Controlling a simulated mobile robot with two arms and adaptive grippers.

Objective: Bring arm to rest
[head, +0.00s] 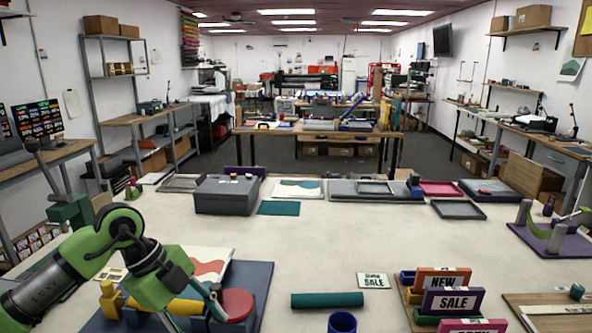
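My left arm comes in from the lower left, with green joints and a dark grey link. My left gripper (212,303) points down and to the right over the blue board (255,280), close to a red round piece (237,303). Its fingers are small and partly hidden by the wrist, so I cannot tell whether they are open, or whether they touch anything. My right arm and gripper are not in view.
On the pale worktable (350,240) are a teal roll (327,300), a blue cup (342,322), a SALE card (373,281) and a stand of sign blocks (452,301). Grey trays and a grey box (226,195) line the far edge. The middle is mostly clear.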

